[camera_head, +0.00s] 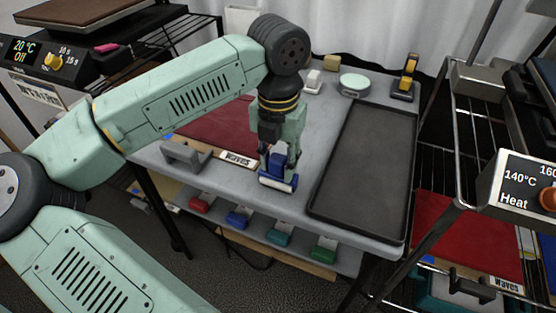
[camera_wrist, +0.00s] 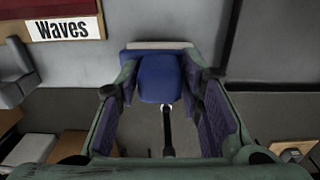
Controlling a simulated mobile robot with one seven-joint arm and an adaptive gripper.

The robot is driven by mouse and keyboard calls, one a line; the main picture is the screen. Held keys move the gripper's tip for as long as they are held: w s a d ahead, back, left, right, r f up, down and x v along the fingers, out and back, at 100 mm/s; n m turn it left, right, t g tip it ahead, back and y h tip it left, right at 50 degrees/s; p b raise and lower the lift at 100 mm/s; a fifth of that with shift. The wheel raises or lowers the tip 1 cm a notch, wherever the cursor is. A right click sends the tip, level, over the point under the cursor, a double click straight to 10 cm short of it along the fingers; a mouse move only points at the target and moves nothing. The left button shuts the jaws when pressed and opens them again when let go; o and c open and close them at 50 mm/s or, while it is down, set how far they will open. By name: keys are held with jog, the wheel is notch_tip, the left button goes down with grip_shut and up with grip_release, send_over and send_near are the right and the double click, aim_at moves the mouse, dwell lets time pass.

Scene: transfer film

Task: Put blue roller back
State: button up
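The blue roller has a blue body (camera_head: 277,160) and a white roll (camera_head: 278,182). It hangs below my gripper (camera_head: 279,155) at the front edge of the grey table. In the wrist view the blue body (camera_wrist: 160,78) sits between the two fingertips, with the white roll at its far end. My gripper (camera_wrist: 162,72) appears shut on it. Red, blue (camera_head: 238,217), teal and green blocks with pale parts stand in a row on the shelf under the table front. Whether the roll touches the table is unclear.
A dark tray (camera_head: 365,165) lies right of my gripper. A grey bracket (camera_head: 186,155) and a "Waves" sign (camera_head: 238,159) are to the left. A tape dispenser (camera_head: 405,78) and a round pale dish (camera_head: 354,84) stand at the back. A wire rack flanks the right.

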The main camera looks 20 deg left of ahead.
jog(key=shift+o, duration=1.4)
jog(key=shift+r, duration=0.1)
